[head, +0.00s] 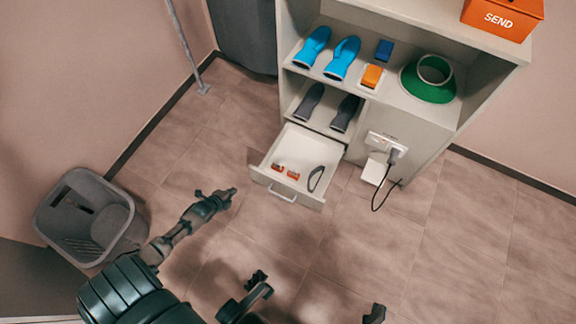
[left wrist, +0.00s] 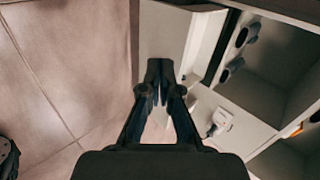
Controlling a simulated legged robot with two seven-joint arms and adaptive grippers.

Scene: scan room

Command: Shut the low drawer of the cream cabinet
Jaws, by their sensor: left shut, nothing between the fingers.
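The low drawer (head: 306,200) of the cream cabinet (head: 416,118) is pulled out, with its grey bar handle (head: 282,196) at the front. Two small orange-red items (head: 285,171) and a dark loop (head: 315,178) lie inside. My left gripper (head: 229,194) is shut and empty, left of the drawer front and apart from it in the head view. In the left wrist view its closed fingertips (left wrist: 160,80) overlap a pale panel (left wrist: 164,32), apparently the drawer; contact cannot be told. Dark parts at the bottom (head: 258,282) may be my right gripper, cut off by the frame.
A plug and cable (head: 392,158) hang right of the drawer. A grey bin (head: 88,218) stands at left. The floor before the drawer is clear.

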